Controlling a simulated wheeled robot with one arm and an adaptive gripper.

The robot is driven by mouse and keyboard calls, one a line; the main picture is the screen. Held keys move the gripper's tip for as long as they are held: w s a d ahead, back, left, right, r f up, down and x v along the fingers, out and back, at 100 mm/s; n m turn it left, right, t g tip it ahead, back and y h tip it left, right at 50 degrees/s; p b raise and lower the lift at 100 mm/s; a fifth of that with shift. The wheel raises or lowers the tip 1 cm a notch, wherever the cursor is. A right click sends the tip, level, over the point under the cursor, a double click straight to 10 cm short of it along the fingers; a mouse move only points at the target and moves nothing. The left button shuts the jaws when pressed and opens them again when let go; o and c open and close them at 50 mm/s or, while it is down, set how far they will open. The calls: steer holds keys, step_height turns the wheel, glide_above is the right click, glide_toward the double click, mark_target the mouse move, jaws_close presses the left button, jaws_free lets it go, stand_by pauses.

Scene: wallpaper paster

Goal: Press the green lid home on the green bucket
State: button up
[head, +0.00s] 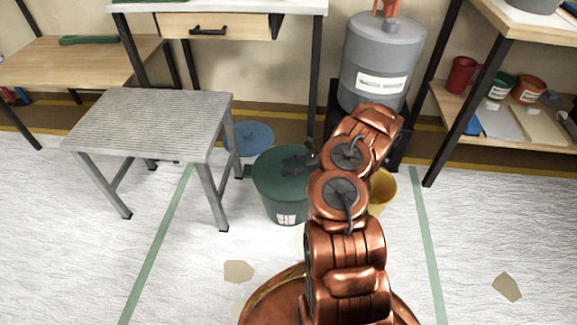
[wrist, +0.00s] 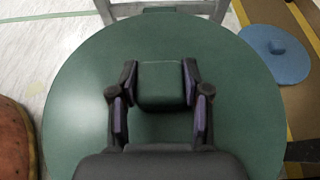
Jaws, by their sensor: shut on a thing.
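The green bucket (head: 286,208) stands on the floor in the head view, with a white label low on its front. The round green lid (head: 272,182) covers its top; I cannot tell whether it is fully seated or slightly raised. In the wrist view the lid (wrist: 85,110) fills most of the picture and hides the bucket. My gripper (head: 297,164) is over the lid. Its two fingers (wrist: 160,88) are shut on the lid's block-shaped green handle (wrist: 161,70), one on each side. My arm hides the bucket's right side in the head view.
A grey ridged table (head: 150,125) stands close to the left of the bucket. A blue lid (head: 250,138) lies on the floor behind. A yellow bucket (head: 383,190) is partly hidden behind my arm. A grey drum (head: 382,60) stands behind. The floor in front is mostly clear.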

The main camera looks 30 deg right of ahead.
steer(key=shift+f, duration=0.2)
steer(key=o, duration=1.3)
steer(key=shift+d, duration=0.1)
steer(key=v, duration=1.1)
steer(key=shift+s+d+r, duration=0.2)
steer(key=shift+s+d, duration=0.05)
steer(key=shift+d, duration=0.05)
